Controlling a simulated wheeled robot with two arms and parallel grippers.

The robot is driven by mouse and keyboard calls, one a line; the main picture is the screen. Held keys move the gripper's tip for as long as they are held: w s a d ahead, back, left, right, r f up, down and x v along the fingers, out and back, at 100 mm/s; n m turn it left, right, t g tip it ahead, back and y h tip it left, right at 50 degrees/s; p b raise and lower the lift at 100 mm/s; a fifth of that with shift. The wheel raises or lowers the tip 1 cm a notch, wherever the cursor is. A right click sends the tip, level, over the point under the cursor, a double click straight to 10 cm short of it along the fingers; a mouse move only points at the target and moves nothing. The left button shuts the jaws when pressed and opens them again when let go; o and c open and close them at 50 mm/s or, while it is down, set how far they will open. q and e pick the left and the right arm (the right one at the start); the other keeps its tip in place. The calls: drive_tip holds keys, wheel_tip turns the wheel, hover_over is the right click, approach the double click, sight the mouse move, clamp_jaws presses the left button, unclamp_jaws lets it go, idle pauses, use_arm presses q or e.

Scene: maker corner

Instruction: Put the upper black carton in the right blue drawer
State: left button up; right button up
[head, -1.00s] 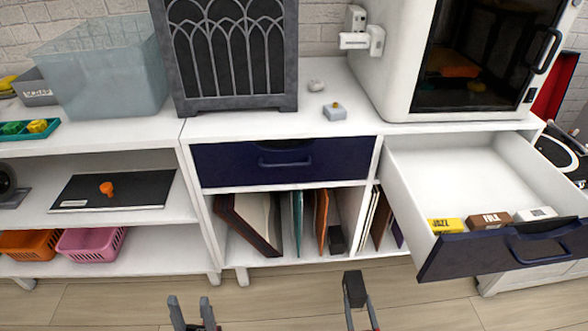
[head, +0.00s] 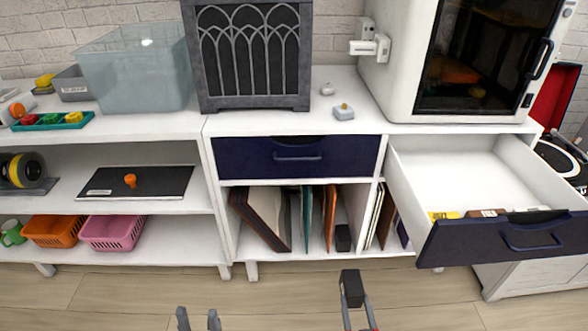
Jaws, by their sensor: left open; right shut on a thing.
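My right gripper (head: 353,305) is shut on a small black carton (head: 351,283) and holds it up in front of the shelving, over the floor. The right blue drawer (head: 500,239) is pulled open to the right of it. A yellow carton (head: 444,215) and a brown carton (head: 482,213) show inside along its front wall. Another black carton (head: 343,238) stands on the lower shelf beside the books. My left gripper (head: 198,320) is open and empty at the bottom edge of the view.
A shut blue drawer (head: 296,157) is left of the open one. Upright books (head: 262,220) fill the cubby below it. A white printer-like machine (head: 400,70) stands above the open drawer. The drawer's back part is bare.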

drive_tip(key=w+r, duration=0.1)
drive_tip(key=r, duration=0.2)
drive_tip(key=w+a+r, duration=0.1)
drive_tip(key=r, duration=0.5)
drive_tip(key=shift+w+a, duration=0.25)
drive_tip(key=shift+w, duration=0.15)
wheel_tip(320, 180, up, 27)
drive_tip(key=s+d+h+p, duration=0.1)
drive_tip(key=s+d+p, duration=0.1)
drive_tip(key=p, duration=2.7)
drive_tip(key=shift+d, duration=0.15)
